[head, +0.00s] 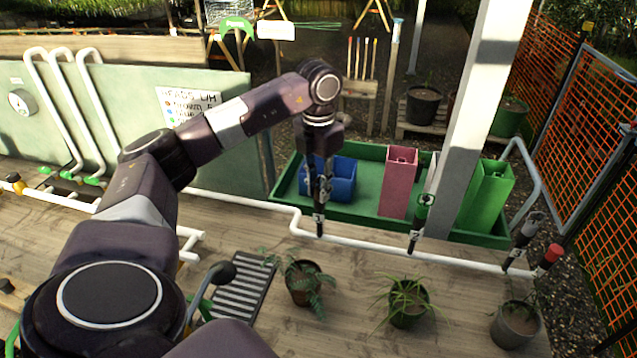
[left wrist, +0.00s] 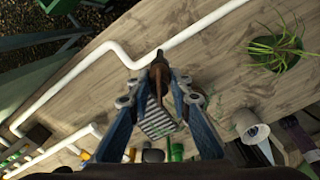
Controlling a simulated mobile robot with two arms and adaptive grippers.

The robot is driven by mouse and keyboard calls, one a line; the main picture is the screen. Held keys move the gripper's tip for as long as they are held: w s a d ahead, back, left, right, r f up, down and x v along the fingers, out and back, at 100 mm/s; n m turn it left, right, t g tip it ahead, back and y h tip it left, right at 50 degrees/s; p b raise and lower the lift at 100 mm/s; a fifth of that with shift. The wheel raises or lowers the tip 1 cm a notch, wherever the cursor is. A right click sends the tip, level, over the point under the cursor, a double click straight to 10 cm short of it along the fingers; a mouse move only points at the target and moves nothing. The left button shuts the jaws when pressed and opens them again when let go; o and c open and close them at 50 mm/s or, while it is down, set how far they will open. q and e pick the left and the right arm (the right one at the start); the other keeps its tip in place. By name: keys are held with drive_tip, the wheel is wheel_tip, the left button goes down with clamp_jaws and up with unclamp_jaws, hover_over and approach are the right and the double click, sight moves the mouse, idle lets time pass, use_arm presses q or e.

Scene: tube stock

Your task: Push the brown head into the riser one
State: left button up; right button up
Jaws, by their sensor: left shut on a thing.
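My left gripper (head: 321,190) points down at the white pipe, right above the black riser one (head: 320,224) with its "1" label. In the left wrist view the gripper (left wrist: 158,88) is shut on the brown head (left wrist: 159,72), which stands between the fingertips beside the white pipe. In the head view the head is mostly hidden by the dark fingers. I cannot tell whether it touches the riser or is inside it. Riser two (head: 414,241) carries a green-marked head (head: 426,201). Riser three (head: 514,259) has a grey head (head: 534,222). My right gripper is not in view.
The white pipe (head: 370,245) runs along the wooden deck. Behind it a green tray (head: 285,186) holds blue (head: 343,181), pink (head: 398,185) and green (head: 487,196) bins. A white post (head: 466,120) stands between bins. Potted plants (head: 303,289) stand in front.

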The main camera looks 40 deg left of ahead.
use_arm(q)
drive_tip(key=shift+f, duration=0.1)
drive_tip(key=o, duration=0.9)
wheel_tip(320, 180, up, 12)
